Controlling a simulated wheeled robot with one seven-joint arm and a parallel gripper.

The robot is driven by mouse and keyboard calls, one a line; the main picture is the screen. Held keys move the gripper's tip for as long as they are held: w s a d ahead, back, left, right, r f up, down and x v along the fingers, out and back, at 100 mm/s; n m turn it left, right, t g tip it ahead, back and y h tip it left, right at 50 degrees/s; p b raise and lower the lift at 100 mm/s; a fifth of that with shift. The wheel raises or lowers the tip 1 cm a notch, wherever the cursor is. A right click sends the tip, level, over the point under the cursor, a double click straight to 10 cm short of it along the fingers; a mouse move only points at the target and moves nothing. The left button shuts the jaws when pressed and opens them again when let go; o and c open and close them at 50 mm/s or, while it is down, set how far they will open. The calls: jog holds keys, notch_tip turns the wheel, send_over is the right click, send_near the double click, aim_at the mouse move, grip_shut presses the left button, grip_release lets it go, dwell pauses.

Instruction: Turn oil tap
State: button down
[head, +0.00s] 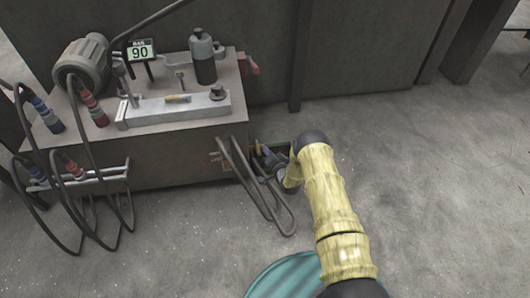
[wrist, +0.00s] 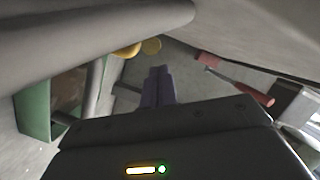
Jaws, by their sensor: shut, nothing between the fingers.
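My gripper (wrist: 158,72) shows in the wrist view with its two dark fingers together and nothing between them. Just past the fingertips is a round yellow part (wrist: 151,46), with another yellow part (wrist: 126,50) beside it. A red-handled lever (wrist: 240,88) lies to the right of the fingers, apart from them. I cannot tell for sure which of these is the oil tap. In the head view my gripper (head: 268,160) is low at the right end of the hydraulic unit (head: 190,150), partly hidden by my arm. A red part (head: 252,66) shows at the unit's upper right.
A bent metal bar frame (head: 270,215) stands out beside my gripper. A green-edged box (wrist: 35,125) is at the left in the wrist view. Hoses (head: 75,215) hang from the unit's left side. Concrete floor (head: 430,190) is open to the right.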

jog(key=d+r, duration=0.1)
jog(key=d+r+p, duration=0.1)
jog(key=shift+w+d+r, duration=0.1)
jog(key=shift+w+d, duration=0.05)
jog(key=shift+d, duration=0.25)
jog(key=f+p+v, duration=0.1)
jog(key=p+v, duration=0.4)
jog(key=v, duration=0.4)
jog(key=shift+s+a+r, duration=0.25)
jog(key=shift+s+a, duration=0.05)
jog(key=shift+s, duration=0.25)
